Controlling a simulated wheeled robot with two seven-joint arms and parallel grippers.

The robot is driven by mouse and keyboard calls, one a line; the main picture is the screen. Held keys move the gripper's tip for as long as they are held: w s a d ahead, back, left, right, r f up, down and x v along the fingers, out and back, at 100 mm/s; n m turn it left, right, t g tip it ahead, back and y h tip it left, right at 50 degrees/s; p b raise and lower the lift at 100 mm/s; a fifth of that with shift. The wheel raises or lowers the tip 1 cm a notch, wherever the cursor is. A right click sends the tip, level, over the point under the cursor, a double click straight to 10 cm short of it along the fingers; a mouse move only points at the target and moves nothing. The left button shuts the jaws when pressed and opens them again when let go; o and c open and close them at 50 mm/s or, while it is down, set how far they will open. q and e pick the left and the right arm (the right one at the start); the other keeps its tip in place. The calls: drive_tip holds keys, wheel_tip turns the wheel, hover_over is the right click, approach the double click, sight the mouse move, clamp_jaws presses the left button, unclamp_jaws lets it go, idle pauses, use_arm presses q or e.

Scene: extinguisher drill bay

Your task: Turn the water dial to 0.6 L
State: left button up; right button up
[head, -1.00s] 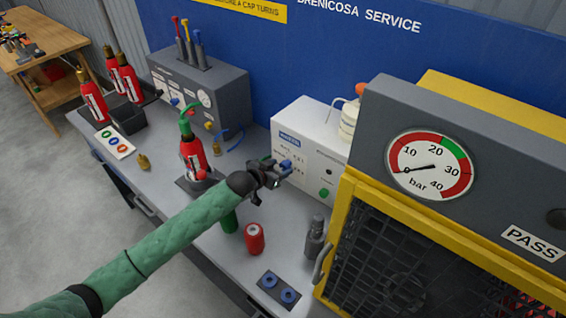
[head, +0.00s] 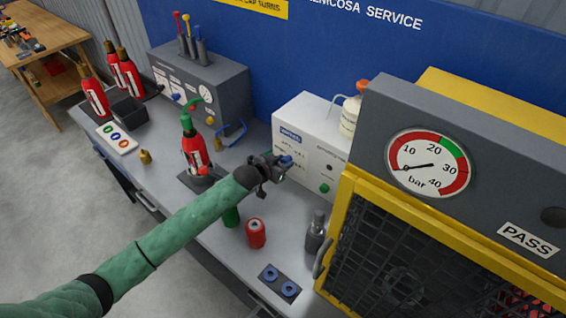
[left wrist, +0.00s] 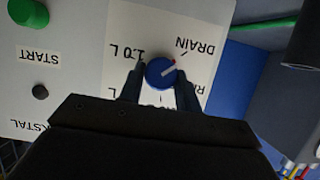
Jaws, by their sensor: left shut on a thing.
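The blue water dial (left wrist: 161,72) is on the white front panel of the dispenser (head: 336,158). In the left wrist view its white pointer line with a red tip points up and right, toward the tick by the upside-down DRAIN label. An upside-down 1.0 L label is at the upper left of the dial; the lower labels are partly hidden by my gripper. My left gripper (left wrist: 160,92) is shut on the dial, one finger on each side. In the head view my left gripper (head: 281,169) is at the panel and covers part of it. My right gripper is not in view.
A green START button (left wrist: 28,13) is on the same panel. A red can (head: 255,234), a grey bottle (head: 315,232) and a red extinguisher (head: 195,152) stand on the bench near my arm. The yellow-framed cage (head: 340,225) is close on the right.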

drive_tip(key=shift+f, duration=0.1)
use_arm(q)
drive_tip(key=shift+s+d+f+m+t+y+b, duration=0.1)
drive_tip(key=shift+m+t+y+b, duration=0.2)
drive_tip(key=shift+m+b, duration=0.25)
drive_tip(key=shift+d+f+m+t+y+b, duration=0.1)
drive_tip(key=shift+m+t+y+b, duration=0.25)
drive_tip(key=shift+m, duration=0.3)
drive_tip(key=shift+s+r+m+t+y+b, duration=0.1)
drive_tip(key=shift+m+t+y+b, duration=0.5)
drive_tip(key=shift+m+b, duration=0.5)
drive_tip(key=o, duration=1)
drive_tip(key=shift+c, duration=0.2)
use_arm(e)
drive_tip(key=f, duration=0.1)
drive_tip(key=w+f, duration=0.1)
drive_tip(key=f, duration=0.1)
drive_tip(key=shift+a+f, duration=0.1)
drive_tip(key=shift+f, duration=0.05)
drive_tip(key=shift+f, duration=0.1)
